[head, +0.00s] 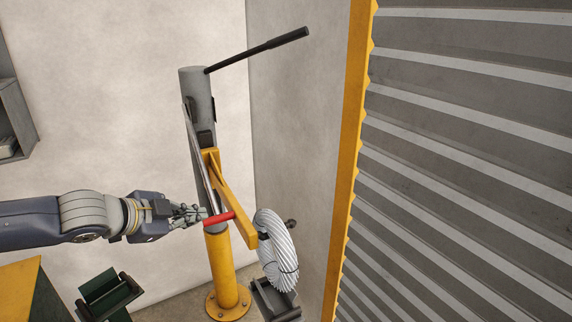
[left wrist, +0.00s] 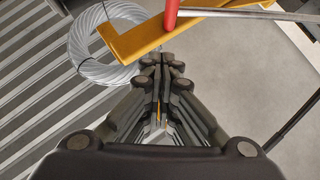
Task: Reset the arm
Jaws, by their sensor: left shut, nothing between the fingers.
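My left gripper (head: 196,214) comes in from the left in the head view, with its fingertips beside a red handle (head: 219,218). In the left wrist view, the gripper (left wrist: 160,62) is shut and empty, its fingers together. The red handle (left wrist: 171,14) shows just past the fingertips there; I cannot tell whether they touch it. The handle belongs to a thin metal rod along the grey and yellow post (head: 222,262). A yellow bracket arm (head: 236,210) extends from the post. My right gripper is not in view.
A black lever (head: 257,50) sticks out from the post top. A corrugated shutter (head: 470,160) fills the right side. A dark green item (head: 108,293) stands at lower left.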

